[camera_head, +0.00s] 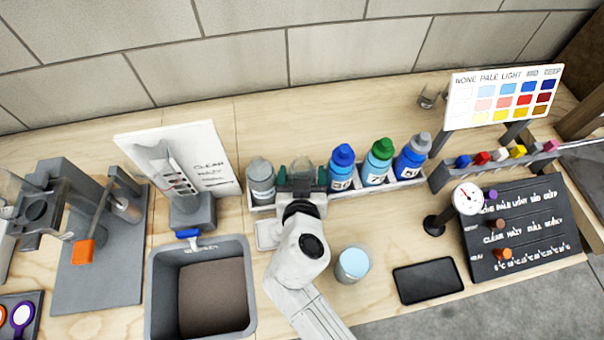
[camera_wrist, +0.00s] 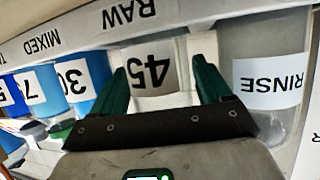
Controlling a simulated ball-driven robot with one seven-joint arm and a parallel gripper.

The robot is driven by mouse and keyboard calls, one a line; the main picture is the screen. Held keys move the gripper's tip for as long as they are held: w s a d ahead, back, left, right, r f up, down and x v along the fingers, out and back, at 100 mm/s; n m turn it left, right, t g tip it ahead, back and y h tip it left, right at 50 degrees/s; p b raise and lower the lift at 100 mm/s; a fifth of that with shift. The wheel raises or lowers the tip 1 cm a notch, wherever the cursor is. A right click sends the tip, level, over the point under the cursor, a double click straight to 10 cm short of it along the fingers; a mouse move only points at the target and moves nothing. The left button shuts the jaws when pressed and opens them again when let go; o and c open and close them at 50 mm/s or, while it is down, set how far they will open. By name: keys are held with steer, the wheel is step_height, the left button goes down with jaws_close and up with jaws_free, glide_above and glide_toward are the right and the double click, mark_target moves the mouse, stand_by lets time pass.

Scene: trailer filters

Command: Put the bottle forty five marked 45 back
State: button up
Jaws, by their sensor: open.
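The bottle marked 45 (camera_wrist: 150,72) is pale and clear, with a white label that appears upside down in the wrist view. It stands in the row between the RINSE bottle and the blue bottle marked 30. My gripper (camera_wrist: 163,82) is open, with one green finger on each side of this bottle. I cannot tell whether the fingers touch it. In the head view my gripper (camera_head: 302,178) is over the white rack (camera_head: 408,184) and hides most of bottle 45.
The RINSE bottle (camera_head: 261,182) and blue bottle 30 (camera_head: 341,168) stand close on either side. More blue bottles follow to the right. A cup of pale blue liquid (camera_head: 353,263), a black tablet (camera_head: 428,281) and a grey bin (camera_head: 158,300) are in front of the rack.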

steer(key=shift+r, duration=0.1)
steer(key=shift+r+p, duration=0.2)
steer(key=shift+p, duration=0.15)
steer(key=a+b+v, duration=0.1)
steer(key=b+v, duration=0.1)
steer(key=v, duration=1)
steer(key=shift+d+f, duration=0.15)
steer(key=shift+d, duration=0.3)
stand_by(0.6)
